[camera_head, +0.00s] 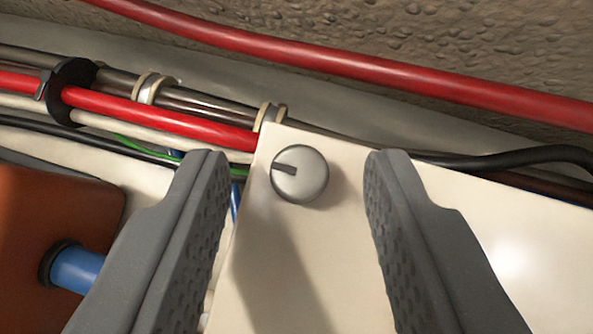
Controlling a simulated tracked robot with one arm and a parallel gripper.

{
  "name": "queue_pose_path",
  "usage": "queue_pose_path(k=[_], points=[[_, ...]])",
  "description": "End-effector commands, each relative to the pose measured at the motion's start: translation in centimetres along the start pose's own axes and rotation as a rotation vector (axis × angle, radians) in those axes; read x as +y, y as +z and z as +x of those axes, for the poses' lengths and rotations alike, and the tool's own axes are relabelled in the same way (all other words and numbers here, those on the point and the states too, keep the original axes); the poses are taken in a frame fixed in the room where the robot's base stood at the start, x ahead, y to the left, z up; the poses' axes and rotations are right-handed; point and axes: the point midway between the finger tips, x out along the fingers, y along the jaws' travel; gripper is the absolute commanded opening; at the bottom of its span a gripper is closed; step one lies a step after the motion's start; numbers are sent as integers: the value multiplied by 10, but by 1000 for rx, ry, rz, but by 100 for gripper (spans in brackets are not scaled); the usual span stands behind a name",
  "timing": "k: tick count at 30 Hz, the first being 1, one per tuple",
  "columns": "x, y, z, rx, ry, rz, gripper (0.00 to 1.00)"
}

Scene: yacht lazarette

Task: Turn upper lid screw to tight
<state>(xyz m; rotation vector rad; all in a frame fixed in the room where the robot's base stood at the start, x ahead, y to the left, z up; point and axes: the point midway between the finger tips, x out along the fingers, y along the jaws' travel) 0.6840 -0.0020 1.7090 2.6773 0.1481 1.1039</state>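The lid screw (308,180) is a round, pale grey head with a short dark slot mark on its left side. It sits near the upper left corner of a cream-coloured lid (520,250). My gripper (293,170) is open, with one dark grey textured finger on each side of the screw. Both fingertips are apart from the screw, with a gap on each side. Nothing is held. The fingers hide parts of the lid. No other screw shows in this view.
A bundle of red, white, black and green cables (160,117) runs behind the lid, held by a black clamp (70,92). A thick red cable (350,65) crosses above. An orange box (50,235) with a blue fitting (78,269) is at lower left.

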Motion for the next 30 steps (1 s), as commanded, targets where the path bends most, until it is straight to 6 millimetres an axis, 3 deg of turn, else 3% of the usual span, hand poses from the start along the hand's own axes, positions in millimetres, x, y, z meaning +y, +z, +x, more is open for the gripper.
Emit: queue_pose_path(k=[7, 11, 14, 30], points=[[0, 0, 0, 1, 0, 0, 35], [0, -1, 0, 2, 0, 0, 0], [6, 0, -1, 1, 2, -3, 0], [-6, 0, -2, 8, 111, 114, 0]])
